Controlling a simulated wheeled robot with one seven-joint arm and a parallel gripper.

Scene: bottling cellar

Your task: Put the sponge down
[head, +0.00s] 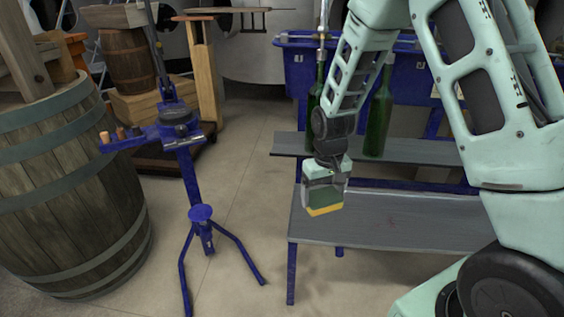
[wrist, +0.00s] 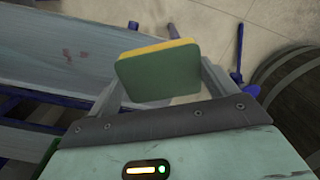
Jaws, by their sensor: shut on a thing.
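The sponge (head: 325,203) is a block with a green side and a yellow side. My gripper (head: 326,194) is shut on it, and it hangs below the fingers with its yellow side down. In the head view it shows in front of the left end of the grey lower bench (head: 390,222); I cannot tell its height over the bench. In the wrist view the sponge (wrist: 158,72) sits between the two fingers, green face towards the camera, with the bench plank (wrist: 60,60) to the left and the floor behind.
Green bottles (head: 378,125) stand on a higher grey shelf (head: 425,152) behind the bench. A blue corking stand (head: 200,213) with spread legs and a large wooden barrel (head: 70,190) are at left. The bench top looks clear.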

